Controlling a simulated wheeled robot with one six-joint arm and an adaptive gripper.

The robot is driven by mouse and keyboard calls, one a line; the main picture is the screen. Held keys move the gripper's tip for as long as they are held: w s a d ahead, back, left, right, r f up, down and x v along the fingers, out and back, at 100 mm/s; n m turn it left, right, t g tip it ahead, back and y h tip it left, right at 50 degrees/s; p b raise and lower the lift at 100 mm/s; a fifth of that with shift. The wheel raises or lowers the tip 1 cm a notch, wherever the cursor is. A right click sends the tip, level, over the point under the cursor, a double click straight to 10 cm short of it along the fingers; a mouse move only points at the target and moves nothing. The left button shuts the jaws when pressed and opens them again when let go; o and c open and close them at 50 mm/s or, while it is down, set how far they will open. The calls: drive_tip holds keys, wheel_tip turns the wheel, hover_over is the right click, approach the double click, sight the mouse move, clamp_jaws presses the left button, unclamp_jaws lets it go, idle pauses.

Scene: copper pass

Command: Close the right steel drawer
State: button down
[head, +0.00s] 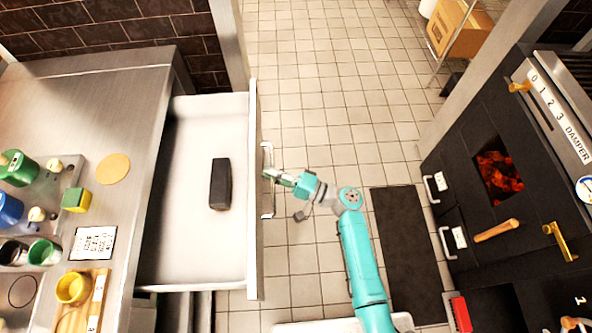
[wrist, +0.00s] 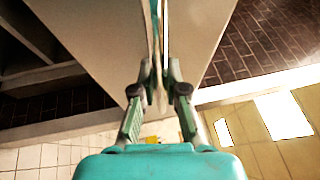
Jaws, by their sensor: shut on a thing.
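The right steel drawer (head: 185,258) stands pulled far out from the counter in the head view. A dark block (head: 221,184) lies inside it. Its front panel (head: 254,230) faces right and carries a long bar handle (head: 267,205). My gripper (head: 271,175) is at the upper middle part of this handle, on the outer side of the panel. In the wrist view the fingers (wrist: 158,92) are closed around the thin handle bar (wrist: 157,40). The exact finger contact is small and partly hidden in the head view.
The counter (head: 128,120) on the left holds green and blue cups, a yellow sponge (head: 76,200) and a round board (head: 113,168). A black oven (head: 490,210) with glowing coals stands at right. Tiled floor (head: 320,100) and a dark mat (head: 405,250) lie between.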

sight(211, 196)
drive_tip(key=a, duration=2.7)
drive_tip(key=shift+a, duration=0.4)
drive_tip(key=c, duration=1.2)
unclamp_jaws()
drive_tip(key=shift+a, duration=0.15)
drive_tip(key=v, duration=1.2)
